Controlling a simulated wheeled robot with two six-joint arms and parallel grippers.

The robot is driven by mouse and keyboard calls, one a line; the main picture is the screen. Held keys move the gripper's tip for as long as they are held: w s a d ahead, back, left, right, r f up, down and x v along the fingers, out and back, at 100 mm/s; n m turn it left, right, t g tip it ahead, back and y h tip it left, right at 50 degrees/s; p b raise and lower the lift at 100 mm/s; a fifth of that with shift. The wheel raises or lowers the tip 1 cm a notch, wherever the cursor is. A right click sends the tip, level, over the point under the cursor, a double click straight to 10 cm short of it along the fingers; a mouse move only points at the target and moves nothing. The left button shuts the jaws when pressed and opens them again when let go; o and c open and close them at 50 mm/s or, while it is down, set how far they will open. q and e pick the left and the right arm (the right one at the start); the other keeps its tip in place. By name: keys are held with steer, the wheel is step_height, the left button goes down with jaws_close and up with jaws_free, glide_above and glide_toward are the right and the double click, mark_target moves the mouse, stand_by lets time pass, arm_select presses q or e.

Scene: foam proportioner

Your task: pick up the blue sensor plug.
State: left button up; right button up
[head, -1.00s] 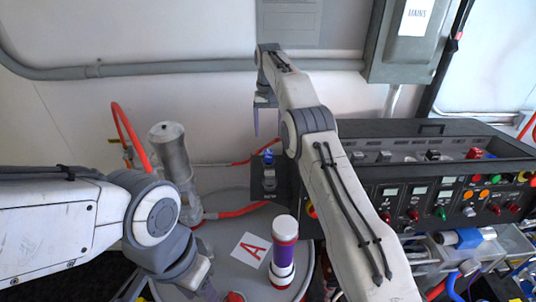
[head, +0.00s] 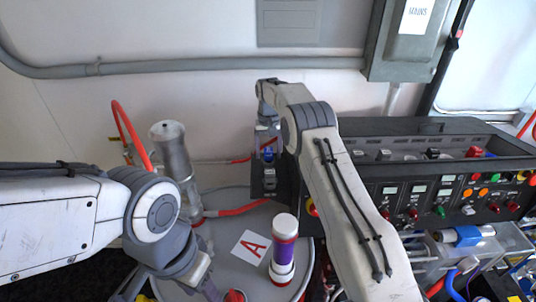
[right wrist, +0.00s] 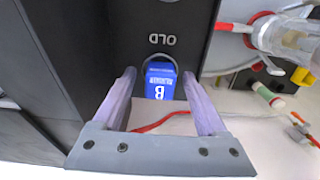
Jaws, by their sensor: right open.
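The blue sensor plug (right wrist: 160,84), marked with a white B, sits against a black panel labelled OLD in the right wrist view. In the head view the plug (head: 268,154) shows small and blue at the top of the black holder. My right gripper (head: 267,138) is open just above it. In the right wrist view the plug lies between the two spread fingers of that gripper (right wrist: 159,78), with gaps at both sides. My left gripper (head: 207,290) is low at the bottom edge of the head view, partly cut off, and its jaws are unclear.
The control console (head: 450,190) with several buttons stands at right. A grey cylinder (head: 172,160) and red hose (head: 130,136) are at left.

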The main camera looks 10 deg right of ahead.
steer(key=shift+c, duration=0.3)
steer(key=c, duration=1)
jaws_close()
steer(key=shift+r, duration=0.15)
